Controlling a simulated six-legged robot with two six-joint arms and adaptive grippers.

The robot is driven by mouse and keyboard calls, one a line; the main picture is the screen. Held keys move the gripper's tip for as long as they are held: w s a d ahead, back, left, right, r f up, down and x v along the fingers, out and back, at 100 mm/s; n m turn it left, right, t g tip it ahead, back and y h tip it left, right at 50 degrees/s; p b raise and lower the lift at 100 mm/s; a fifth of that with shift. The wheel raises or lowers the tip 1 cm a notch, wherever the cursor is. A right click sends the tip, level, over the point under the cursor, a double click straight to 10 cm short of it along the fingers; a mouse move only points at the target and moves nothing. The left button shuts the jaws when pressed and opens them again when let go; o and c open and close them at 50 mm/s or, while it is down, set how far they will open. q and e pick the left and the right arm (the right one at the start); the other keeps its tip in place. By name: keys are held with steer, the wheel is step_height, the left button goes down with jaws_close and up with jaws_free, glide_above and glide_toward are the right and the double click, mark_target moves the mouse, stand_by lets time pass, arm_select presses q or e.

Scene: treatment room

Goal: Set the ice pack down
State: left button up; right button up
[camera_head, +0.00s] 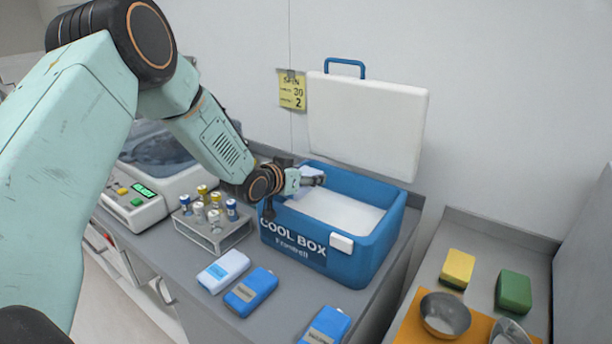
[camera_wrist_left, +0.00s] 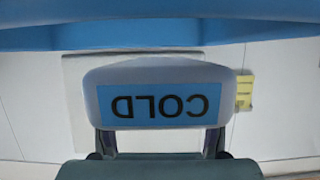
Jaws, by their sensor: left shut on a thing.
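The ice pack in my grip is white with a blue label reading COLD, upside down in the left wrist view (camera_wrist_left: 160,103). My left gripper (camera_wrist_left: 160,140) is shut on it, one finger at each side. In the head view my left gripper (camera_head: 312,180) is at the open top of the blue cool box (camera_head: 365,245), near its back left corner. The held pack is mostly hidden there by the gripper. The box has a pale interior. My right gripper is not in view.
On the grey counter in front of the box lie a white pack (camera_head: 223,271) and two blue packs (camera_head: 251,292) (camera_head: 325,328). A vial rack (camera_head: 213,235) and a machine (camera_head: 140,205) stand left. The white lid (camera_head: 367,122) stands upright behind. A side table with sponges (camera_head: 457,269) is right.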

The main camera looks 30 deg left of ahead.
arm_select(q)
steer(key=shift+w, duration=0.1)
steer(key=shift+d+f, duration=0.2)
steer(key=shift+f, duration=0.05)
steer(key=shift+a+f+b, duration=0.15)
steer(key=shift+f+b, duration=0.2)
steer(key=shift+b, duration=0.05)
steer(key=o, duration=1.3)
